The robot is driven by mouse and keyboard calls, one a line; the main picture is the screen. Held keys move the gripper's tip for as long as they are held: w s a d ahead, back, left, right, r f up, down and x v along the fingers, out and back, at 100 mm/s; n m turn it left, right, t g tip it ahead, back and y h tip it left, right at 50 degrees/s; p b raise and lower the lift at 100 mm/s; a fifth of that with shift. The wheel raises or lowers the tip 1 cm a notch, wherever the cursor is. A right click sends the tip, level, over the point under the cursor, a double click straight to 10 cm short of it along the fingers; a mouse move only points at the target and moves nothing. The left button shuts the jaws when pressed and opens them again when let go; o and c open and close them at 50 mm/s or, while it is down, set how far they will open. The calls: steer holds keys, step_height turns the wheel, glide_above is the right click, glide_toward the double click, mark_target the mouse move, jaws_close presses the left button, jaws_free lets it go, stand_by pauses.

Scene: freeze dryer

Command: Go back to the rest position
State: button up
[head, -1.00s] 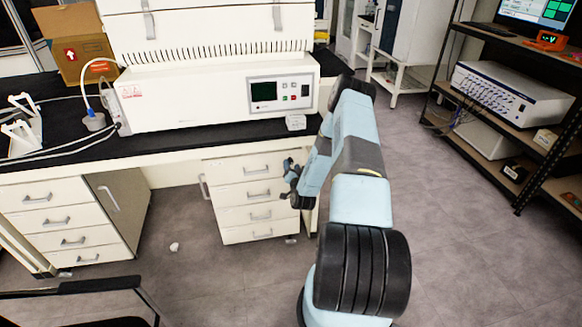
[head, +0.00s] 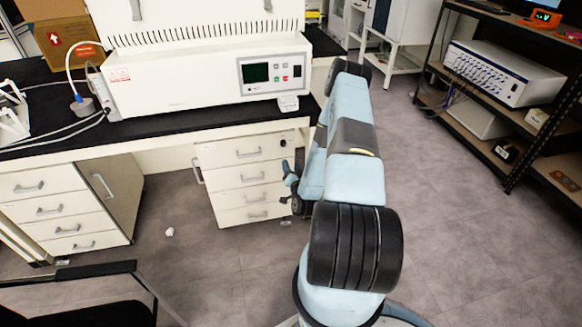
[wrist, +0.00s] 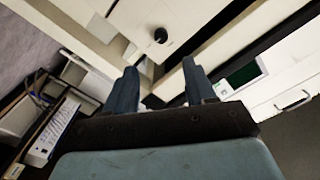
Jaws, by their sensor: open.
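My gripper (wrist: 160,82) is open and empty in the wrist view, with its two dark fingers spread apart. In the head view its dark tip (head: 290,173) shows just left of my blue arm, in front of the drawer cabinet, and the rest is hidden behind the arm. The white freeze dryer (head: 180,88) with its small display panel (head: 272,73) stands on the black bench top. My gripper is apart from it, lower than the bench top in the head view.
The white drawer cabinet (head: 243,178) is under the bench (head: 170,128). A shelf rack (head: 478,132) with a white instrument (head: 503,73) stands at right. A chair (head: 85,295) is at lower left. Grey floor is clear between my arm and the rack.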

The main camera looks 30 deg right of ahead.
stand_by(0.3)
steer(key=w+a+r+n+g+y, duration=0.1)
steer(key=w+r+n+y, duration=0.15)
steer(key=w+r, duration=0.45)
steer(key=w+a+r+n+g+y, duration=0.1)
steer(key=w+a+r+n+g, duration=0.15)
steer(key=r, duration=0.75)
steer(key=s+a+r+n+g, duration=0.1)
steer(key=s+a+r+n, duration=0.15)
steer(key=r, duration=0.65)
steer(key=s+a+r+n+g, duration=0.1)
steer(key=a+r+g, duration=0.15)
steer(key=r, duration=0.65)
steer(key=s+a+r, duration=0.4)
steer(key=s+r, duration=0.3)
steer(key=r, duration=0.1)
steer(key=s+a+r+g, duration=0.1)
steer(key=s+a+r, duration=0.1)
steer(key=s, duration=0.8)
steer(key=s+a+r+n+g+y, duration=0.1)
steer(key=s+r, duration=0.4)
steer(key=s, duration=0.5)
steer(key=s+a+r+g, duration=0.2)
steer(key=s+a+r, duration=0.2)
steer(key=s, duration=0.6)
steer(key=shift+s+a+r+n+g, duration=0.2)
steer(key=shift+s+a+n+g, duration=0.2)
steer(key=shift+a, duration=0.15)
steer(key=shift+y, duration=0.25)
